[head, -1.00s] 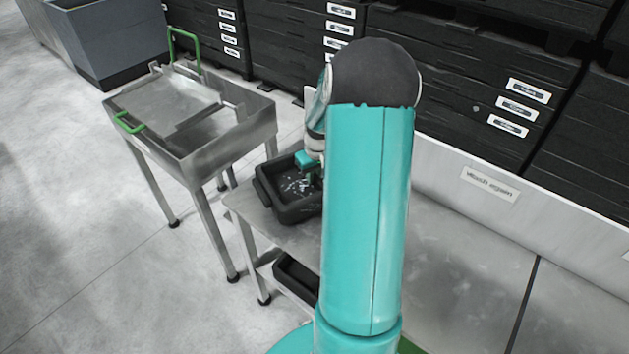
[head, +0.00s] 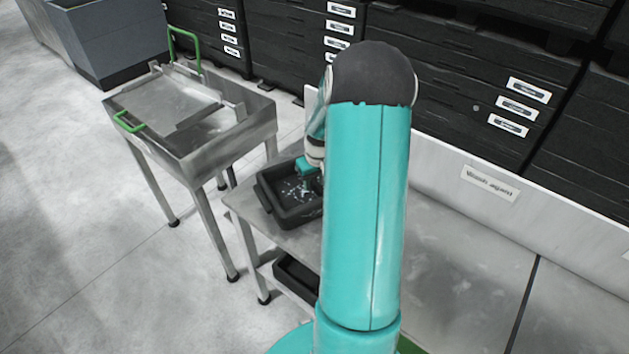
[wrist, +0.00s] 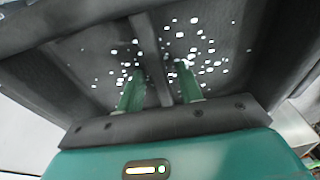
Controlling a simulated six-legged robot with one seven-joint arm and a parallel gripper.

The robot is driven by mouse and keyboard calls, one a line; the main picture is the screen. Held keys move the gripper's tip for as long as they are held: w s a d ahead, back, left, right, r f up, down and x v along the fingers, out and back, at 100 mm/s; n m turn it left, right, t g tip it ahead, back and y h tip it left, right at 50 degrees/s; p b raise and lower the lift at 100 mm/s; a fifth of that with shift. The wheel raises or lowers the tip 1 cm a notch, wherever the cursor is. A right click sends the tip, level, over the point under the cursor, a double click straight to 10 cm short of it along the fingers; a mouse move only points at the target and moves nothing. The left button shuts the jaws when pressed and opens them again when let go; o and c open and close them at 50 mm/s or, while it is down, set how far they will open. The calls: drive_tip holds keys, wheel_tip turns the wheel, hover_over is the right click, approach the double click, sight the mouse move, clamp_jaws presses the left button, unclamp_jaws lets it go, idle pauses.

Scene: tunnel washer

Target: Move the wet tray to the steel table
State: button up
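The wet tray (head: 274,205) is a black, shallow, rimmed tray with white droplets on its floor. It stands on the left end of a steel bench (head: 450,262) in the head view, partly hidden by my arm. My gripper (wrist: 160,88) is over the tray, its two green fingers reaching down inside. In the wrist view the fingers stand apart on either side of a dark central rib (wrist: 150,58), with gaps visible. A separate steel table (head: 190,150) with a raised rim and green handles stands left of the bench.
A sign (head: 490,184) is fixed to the low wall behind the bench. Another black tray (head: 296,276) sits on the shelf below. Stacked black drawers (head: 450,75) line the back. A grey bin (head: 112,40) stands at the far left. The floor at left is clear.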

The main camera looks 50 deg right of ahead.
sight(317, 184)
wheel_tip(317, 184, up, 12)
drive_tip(key=s, duration=0.1)
drive_tip(key=shift+s+a, duration=0.3)
drive_tip(key=shift+a, duration=0.05)
drive_tip(key=a+r+n+t, duration=0.1)
drive_tip(key=a+r, duration=0.5)
drive_tip(key=a, duration=0.3)
drive_tip(key=a+r+n, duration=0.1)
drive_tip(key=a+r, duration=0.4)
drive_tip(key=a, duration=0.5)
drive_tip(key=s+a+r+n+t, duration=0.1)
drive_tip(key=s+a+r, duration=0.3)
drive_tip(key=s+a, duration=0.8)
drive_tip(key=a+t, duration=0.1)
drive_tip(key=a, duration=0.3)
drive_tip(key=shift+s+a+r+n+t+y, duration=0.2)
drive_tip(key=shift+s+n+t+y, duration=0.1)
drive_tip(key=shift+s+t, duration=0.1)
